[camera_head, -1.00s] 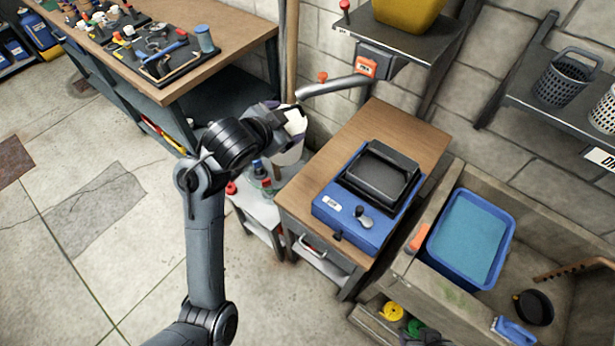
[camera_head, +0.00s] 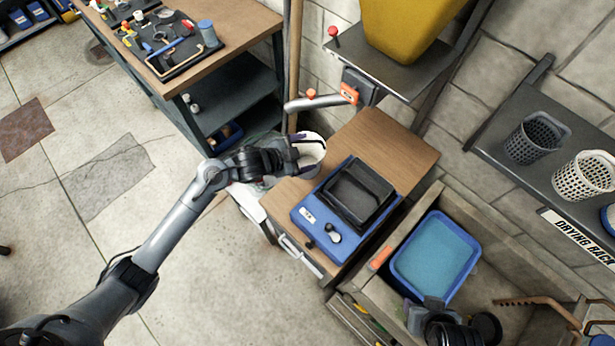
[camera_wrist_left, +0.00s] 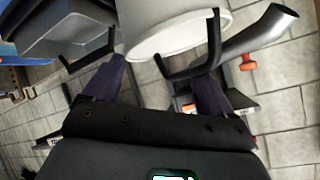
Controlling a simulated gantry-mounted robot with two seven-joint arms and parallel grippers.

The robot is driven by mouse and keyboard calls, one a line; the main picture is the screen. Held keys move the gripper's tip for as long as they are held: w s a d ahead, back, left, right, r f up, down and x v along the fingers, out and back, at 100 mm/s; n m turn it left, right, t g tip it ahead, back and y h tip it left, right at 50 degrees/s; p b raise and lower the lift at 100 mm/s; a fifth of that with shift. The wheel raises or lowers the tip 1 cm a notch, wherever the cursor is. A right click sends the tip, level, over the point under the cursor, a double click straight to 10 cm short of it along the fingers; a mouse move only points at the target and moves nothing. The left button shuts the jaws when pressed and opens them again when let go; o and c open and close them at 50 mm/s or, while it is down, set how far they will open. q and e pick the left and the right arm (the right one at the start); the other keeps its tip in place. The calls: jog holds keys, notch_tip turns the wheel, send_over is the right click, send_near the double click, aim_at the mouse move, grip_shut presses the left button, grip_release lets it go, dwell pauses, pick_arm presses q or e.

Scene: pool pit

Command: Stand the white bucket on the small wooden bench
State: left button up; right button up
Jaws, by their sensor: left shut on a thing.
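The white bucket (camera_head: 314,158) is at the end of my left arm in the head view. My left gripper (camera_head: 298,150) is shut on it, and dark fingers cover its left side. The bucket appears over the back left part of the small wooden bench (camera_head: 395,138); I cannot tell whether it touches the top. In the left wrist view the pale bucket (camera_wrist_left: 180,32) fills the top middle, beyond the two fingers (camera_wrist_left: 155,85). A dark part of my right arm, with its gripper (camera_head: 438,312), shows at the bottom right; its jaws are unclear.
A blue device with a black tray (camera_head: 345,205) takes up the front of the bench. A grey spout (camera_head: 318,102) and a shelf with a yellow container (camera_head: 405,30) are behind. A sink with a blue basin (camera_head: 435,255) stands to the right.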

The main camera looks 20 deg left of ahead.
pick_arm(q)
notch_tip(320, 180, down, 6)
jog(key=shift+w+d+r+b, duration=0.15)
jog(key=shift+r+b, duration=0.05)
jog(key=shift+b, duration=0.1)
jog(key=shift+f, duration=0.65)
notch_tip(320, 180, down, 3)
jog(key=shift+r, duration=0.1)
jog(key=shift+w, duration=0.1)
jog(key=o, duration=1.7)
jog(key=shift+f, duration=0.2)
